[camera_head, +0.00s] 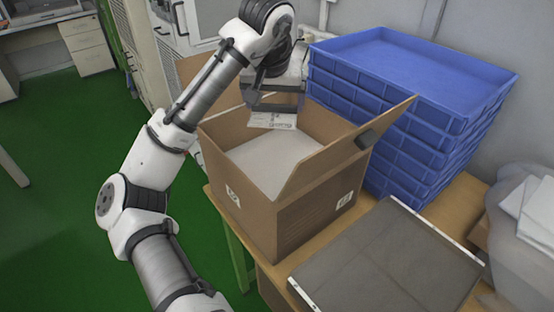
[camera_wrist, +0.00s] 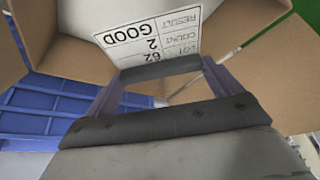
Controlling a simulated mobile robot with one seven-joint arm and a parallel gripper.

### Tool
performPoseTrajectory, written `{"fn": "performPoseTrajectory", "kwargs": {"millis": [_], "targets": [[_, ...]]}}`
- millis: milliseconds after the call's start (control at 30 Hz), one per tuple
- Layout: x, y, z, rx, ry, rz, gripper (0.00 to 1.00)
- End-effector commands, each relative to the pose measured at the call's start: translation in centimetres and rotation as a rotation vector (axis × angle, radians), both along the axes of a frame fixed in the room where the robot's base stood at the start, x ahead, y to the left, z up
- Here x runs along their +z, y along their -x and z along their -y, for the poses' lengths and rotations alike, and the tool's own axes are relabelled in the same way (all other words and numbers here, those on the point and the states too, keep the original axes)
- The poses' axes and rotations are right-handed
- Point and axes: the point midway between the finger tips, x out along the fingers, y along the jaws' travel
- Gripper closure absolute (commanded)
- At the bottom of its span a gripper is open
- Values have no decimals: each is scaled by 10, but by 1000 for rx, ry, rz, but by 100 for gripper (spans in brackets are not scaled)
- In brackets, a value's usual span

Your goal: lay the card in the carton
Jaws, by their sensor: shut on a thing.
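The card (camera_head: 272,121) is white with dark print. My gripper (camera_head: 273,106) is shut on its upper edge and holds it over the open carton (camera_head: 305,215), at the mouth toward the back. In the wrist view the card (camera_wrist: 150,35) reads "GOOD" and sticks out beyond the fingers of my gripper (camera_wrist: 160,72). The carton is brown cardboard with its flaps up and a pale bottom inside. Its wall also shows in the wrist view (camera_wrist: 270,80). I cannot tell the exact height of the card above the bottom.
A stack of blue trays (camera_head: 400,75) stands right behind the carton. A dark flat panel (camera_head: 385,260) lies on the wooden table (camera_head: 465,205) at the front right. A clear bag with white things (camera_head: 525,215) is at the far right.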

Motion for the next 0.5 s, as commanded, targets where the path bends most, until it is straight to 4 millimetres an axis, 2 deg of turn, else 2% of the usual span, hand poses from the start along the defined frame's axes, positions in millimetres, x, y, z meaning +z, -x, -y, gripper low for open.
{"fn": "performPoseTrajectory", "kwargs": {"millis": [33,300,400,500], "targets": [[-14,1,0,-1,4,-5,31],[-79,1,0,1,5,-5,31],[-100,1,1,-1,5,-4,31],[-112,0,-1,2,0,-2,31]]}}
